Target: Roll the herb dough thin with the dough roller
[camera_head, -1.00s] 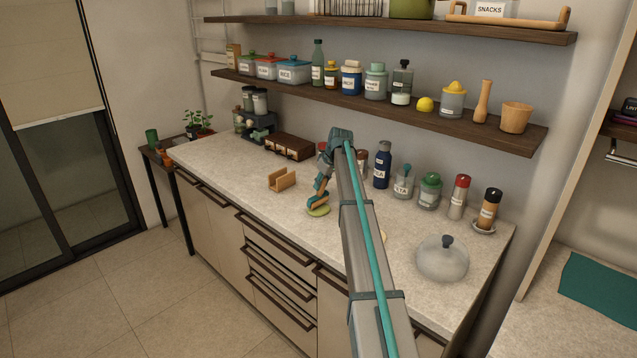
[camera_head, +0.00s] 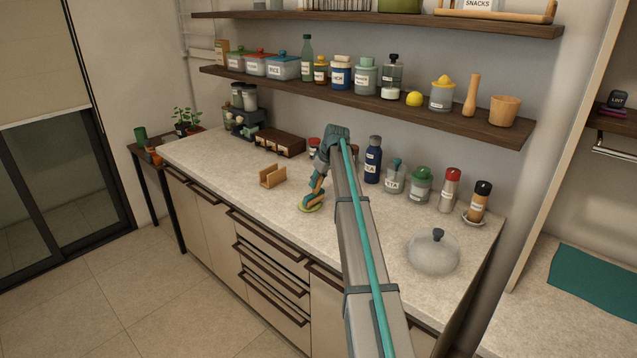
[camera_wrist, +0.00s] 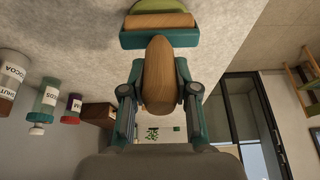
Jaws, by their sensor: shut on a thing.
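The dough roller has a thick wooden handle (camera_wrist: 158,78), a teal crossbar (camera_wrist: 158,39) and a pale wooden cylinder (camera_wrist: 158,21). My gripper (camera_wrist: 159,90) is shut on the handle, one finger on each side. In the head view my gripper (camera_head: 318,178) is above the counter, with the roller (camera_head: 308,201) slanting down below it. The herb dough (camera_head: 312,209) is a flat green round on the counter. The dough also shows at the top of the wrist view (camera_wrist: 165,5). The roller overlaps the dough and appears to rest on it; exact contact cannot be told.
A wooden holder (camera_head: 272,177) stands left of the dough on the counter (camera_head: 230,175). A dark-knobbed dome lid (camera_head: 433,254) lies at right. Several bottles and jars, including a blue bottle (camera_head: 373,160), line the back. My arm hides part of the counter.

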